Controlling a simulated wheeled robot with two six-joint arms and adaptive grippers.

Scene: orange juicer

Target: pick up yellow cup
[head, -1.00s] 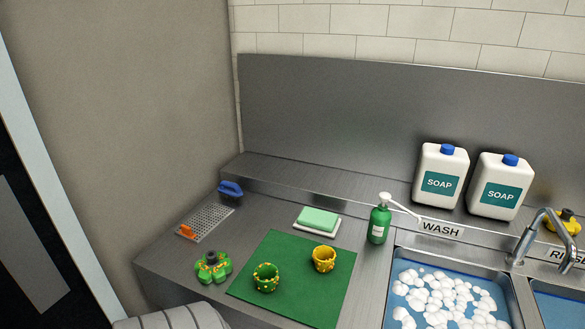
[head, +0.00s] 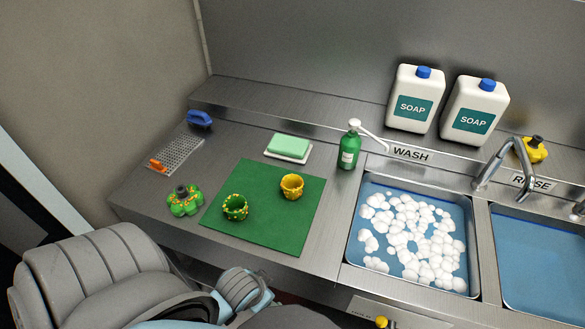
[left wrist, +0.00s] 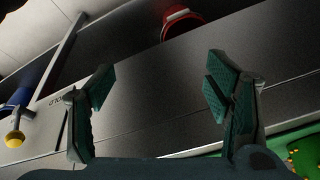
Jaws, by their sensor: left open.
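The yellow cup (head: 292,187) stands upright on the right half of the green mat (head: 270,232) in the head view. A green cup with coloured dots (head: 235,208) stands to its left on the same mat. My left arm shows at the bottom of the head view, but its gripper is not visible there. In the left wrist view my left gripper (left wrist: 160,72) is open, with nothing between its fingers and grey metal beyond them. I cannot identify the yellow cup in the left wrist view. My right gripper is not in view.
A green flower-shaped piece (head: 184,201) lies left of the mat. A sponge on a white dish (head: 289,147) and a green pump bottle (head: 349,148) stand behind it. The foamy wash sink (head: 352,250) lies right. A red rounded thing (left wrist: 181,20) shows in the wrist view.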

